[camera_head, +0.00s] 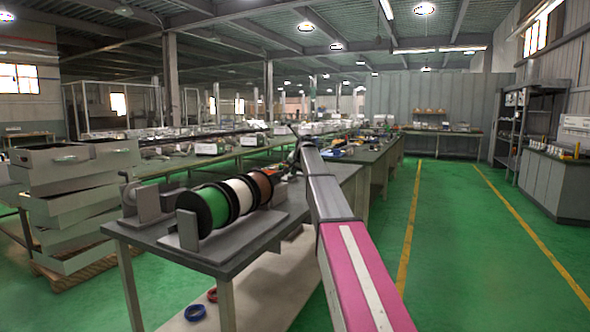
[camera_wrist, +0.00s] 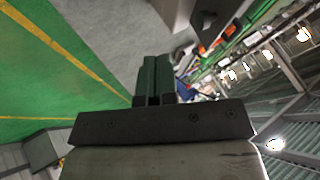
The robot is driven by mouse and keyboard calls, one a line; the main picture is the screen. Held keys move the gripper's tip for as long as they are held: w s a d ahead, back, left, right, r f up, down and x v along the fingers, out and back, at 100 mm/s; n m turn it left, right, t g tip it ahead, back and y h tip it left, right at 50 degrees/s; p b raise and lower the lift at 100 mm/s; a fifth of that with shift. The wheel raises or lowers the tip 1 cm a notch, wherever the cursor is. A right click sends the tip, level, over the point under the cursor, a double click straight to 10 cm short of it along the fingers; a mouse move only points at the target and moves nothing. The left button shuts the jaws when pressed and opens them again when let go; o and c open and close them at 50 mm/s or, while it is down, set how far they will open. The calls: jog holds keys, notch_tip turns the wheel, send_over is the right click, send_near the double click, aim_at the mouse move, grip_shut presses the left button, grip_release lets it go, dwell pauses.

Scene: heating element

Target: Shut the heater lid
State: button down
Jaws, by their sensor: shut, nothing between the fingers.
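My gripper (camera_wrist: 153,78) shows in the wrist view with its two dark fingers together and nothing between them. In the head view my pink and grey arm reaches forward along the right edge of the near workbench (camera_head: 245,252), and its far end hides part of the bench line behind. I cannot make out a heater or its lid for certain in either view. No contact between my fingers and anything shows.
Green (camera_head: 203,210), white and brown wire spools stand on the near bench. Grey stacked drawers (camera_head: 72,207) stand at the left. Long benches with small items run into the distance. The green floor aisle (camera_head: 450,240) at the right is clear between yellow lines.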

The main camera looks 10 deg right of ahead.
aim_at(277, 181)
jog(key=w+a+f, duration=0.4)
jog(key=w, duration=0.1)
jog(key=shift+w, duration=0.4)
jog(key=shift+a+r, duration=0.1)
jog(key=shift+a, duration=0.05)
